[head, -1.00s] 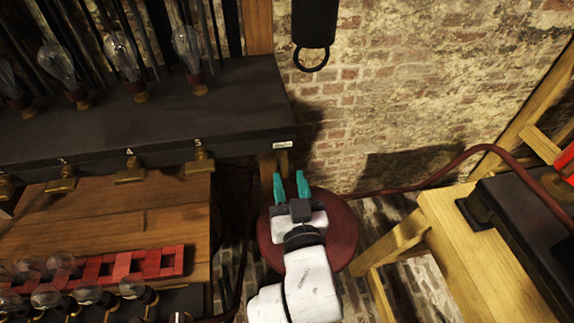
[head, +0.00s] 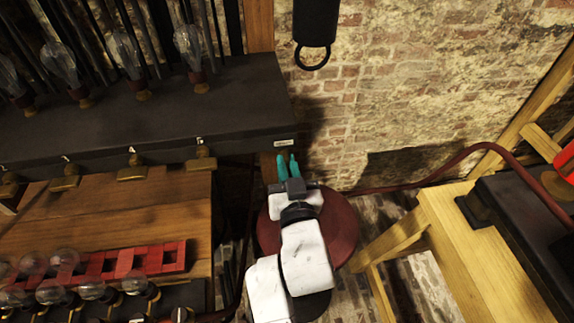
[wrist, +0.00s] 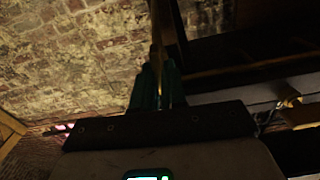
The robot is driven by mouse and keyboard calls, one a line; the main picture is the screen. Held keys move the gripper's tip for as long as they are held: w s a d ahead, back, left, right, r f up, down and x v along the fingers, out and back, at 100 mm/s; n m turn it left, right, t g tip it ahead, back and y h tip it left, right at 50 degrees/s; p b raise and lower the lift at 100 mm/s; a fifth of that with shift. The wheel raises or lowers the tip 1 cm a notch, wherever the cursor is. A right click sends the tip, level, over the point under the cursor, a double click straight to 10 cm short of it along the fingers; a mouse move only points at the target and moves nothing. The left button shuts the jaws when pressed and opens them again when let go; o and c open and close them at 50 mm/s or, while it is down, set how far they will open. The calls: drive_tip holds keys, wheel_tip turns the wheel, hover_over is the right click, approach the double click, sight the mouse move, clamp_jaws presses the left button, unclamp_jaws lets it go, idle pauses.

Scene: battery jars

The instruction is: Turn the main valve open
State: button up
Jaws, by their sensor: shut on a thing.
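My gripper (head: 288,158) reaches forward at the right end of the dark bench, beside a wooden post. Its teal fingers have closed in and, in the wrist view (wrist: 158,85), a thin brown upright piece (wrist: 157,40) stands between them. What this piece belongs to is too dark to tell. I cannot clearly make out the main valve. Several brass taps (head: 201,162) line the front of the dark bench, left of my gripper and apart from it.
The dark bench (head: 150,115) with glass bulbs is at the left, above a wooden table (head: 120,220) with a red rack (head: 130,262). A brick wall (head: 420,90) stands behind. A yellow wooden stand (head: 470,250) and a dark red hose (head: 430,177) are at the right.

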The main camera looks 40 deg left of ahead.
clamp_jaws()
drive_tip(key=shift+n+b, duration=0.3)
drive_tip(key=shift+n, duration=0.2)
drive_tip(key=o, duration=0.6)
unclamp_jaws()
drive_tip(key=shift+s, duration=0.1)
drive_tip(key=b+v, duration=0.1)
drive_tip(key=v, duration=0.9)
drive_tip(key=shift+s+d+b, duration=0.25)
drive_tip(key=shift+b, duration=0.1)
